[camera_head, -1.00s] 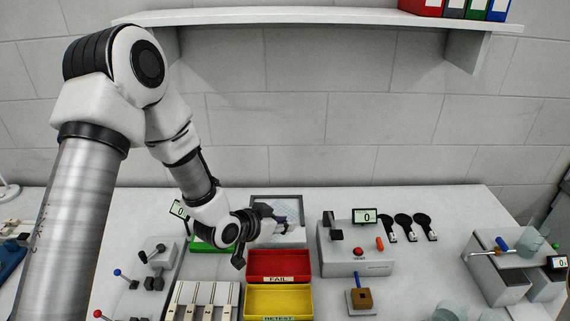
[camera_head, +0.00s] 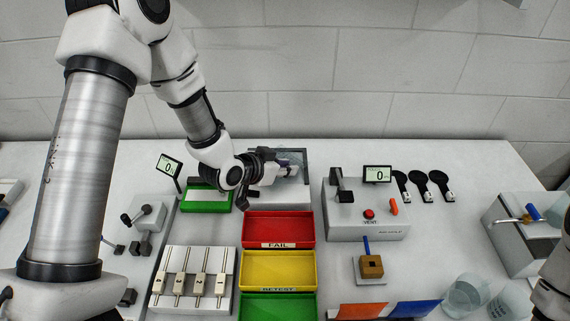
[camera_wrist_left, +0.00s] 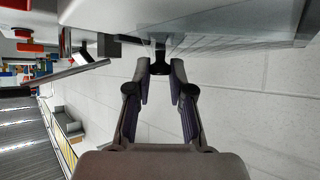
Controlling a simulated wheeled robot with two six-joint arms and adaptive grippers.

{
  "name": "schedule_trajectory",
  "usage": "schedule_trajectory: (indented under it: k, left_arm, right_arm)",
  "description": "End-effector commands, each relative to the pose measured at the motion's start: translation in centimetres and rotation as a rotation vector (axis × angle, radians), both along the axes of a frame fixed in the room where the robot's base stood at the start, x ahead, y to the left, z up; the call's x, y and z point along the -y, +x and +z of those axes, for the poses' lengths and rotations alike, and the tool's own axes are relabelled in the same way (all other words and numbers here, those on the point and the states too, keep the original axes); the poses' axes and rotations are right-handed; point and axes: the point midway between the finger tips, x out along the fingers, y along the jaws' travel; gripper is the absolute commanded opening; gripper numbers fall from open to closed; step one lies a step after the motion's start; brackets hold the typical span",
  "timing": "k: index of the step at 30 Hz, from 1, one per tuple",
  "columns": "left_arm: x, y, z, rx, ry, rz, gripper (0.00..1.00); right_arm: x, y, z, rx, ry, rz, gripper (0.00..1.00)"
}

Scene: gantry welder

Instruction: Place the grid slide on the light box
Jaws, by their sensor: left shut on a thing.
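The light box (camera_head: 298,194) stands at the back of the bench, with a grey frame and a pale top. My left gripper (camera_head: 285,167) is over it, reaching in from the left, and covers part of it. In the left wrist view the gripper (camera_wrist_left: 160,70) is shut on the dark handle of the grid slide (camera_wrist_left: 160,52). The slide is clear and hard to make out; it is close to the pale surface of the light box (camera_wrist_left: 200,14). I cannot tell whether it touches. My right gripper is out of view.
Red (camera_head: 278,228), yellow (camera_head: 279,268) and green trays stand in front of the light box. A grey instrument (camera_head: 366,215) with a display is to the right. Part of my right arm shows at the lower right.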

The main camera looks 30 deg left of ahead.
Motion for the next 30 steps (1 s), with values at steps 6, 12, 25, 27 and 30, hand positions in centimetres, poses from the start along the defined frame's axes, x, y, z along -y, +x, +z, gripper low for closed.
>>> schedule_trajectory:
  k: [6,12,25,27,30]
  left_arm:
    - [0.0,0.02,-0.51,0.001,0.0,-0.001,0.0]
    - [0.0,0.02,-0.51,0.0,0.0,0.0,0.0]
    - [0.0,0.01,-0.75,0.0,0.0,0.0,0.5]
    - [0.0,0.01,-0.75,0.0,0.0,0.0,0.5]
    - [-0.06,-0.11,-0.64,0.0,-0.001,0.001,0.5]
  right_arm:
    - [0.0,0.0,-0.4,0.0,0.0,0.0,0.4]
    - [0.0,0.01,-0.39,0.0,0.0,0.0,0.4]
    - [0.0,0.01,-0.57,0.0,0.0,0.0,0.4]
    - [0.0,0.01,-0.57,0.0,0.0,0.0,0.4]
    - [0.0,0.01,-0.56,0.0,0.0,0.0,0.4]
